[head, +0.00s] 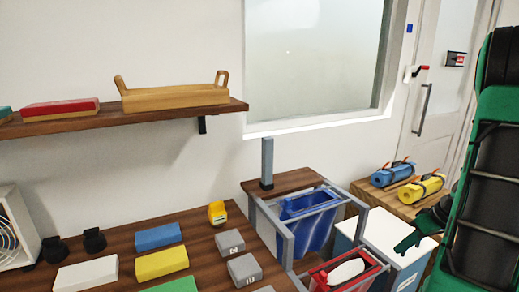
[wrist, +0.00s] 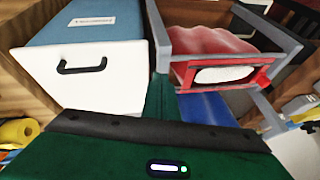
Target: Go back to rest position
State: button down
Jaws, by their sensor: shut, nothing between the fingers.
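My gripper (head: 404,246) is at the lower right of the head view, at the end of my green and black arm. It is shut and holds nothing. It hangs over or in front of a white-topped box (head: 386,238); the gap between them is hard to judge. In the wrist view my gripper's green body fills the bottom, and its narrow green finger part (wrist: 160,95) points up between the white box front (wrist: 110,85) and a grey-framed bin (wrist: 235,35) with a red liner.
A dark wooden counter (head: 205,250) holds coloured blocks and a yellow tape measure (head: 217,212). A frame with a blue bag (head: 308,220) and a red-rimmed bin (head: 345,270) stand beside the box. Rolled mats (head: 422,188) lie behind. A shelf (head: 130,116) with a tray hangs at left.

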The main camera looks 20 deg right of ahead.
jog(key=s+a+r+m+g+h, duration=0.1)
jog(key=s+a+r, duration=0.15)
jog(key=a, duration=0.35)
jog(key=s+a+r+m+g, duration=0.1)
jog(key=s+a+r+g, duration=0.1)
jog(key=a+r, duration=0.3)
jog(key=s+a+r+m+g+h, duration=0.1)
jog(key=s+a+r+m, duration=0.2)
jog(key=s+a, duration=0.6)
jog(key=shift+s+r+m+g, duration=0.25)
jog(key=shift+s+m+g, duration=0.05)
jog(key=shift+s+m, duration=0.65)
jog(key=shift+w+f, duration=0.25)
jog(key=shift+w, duration=0.3)
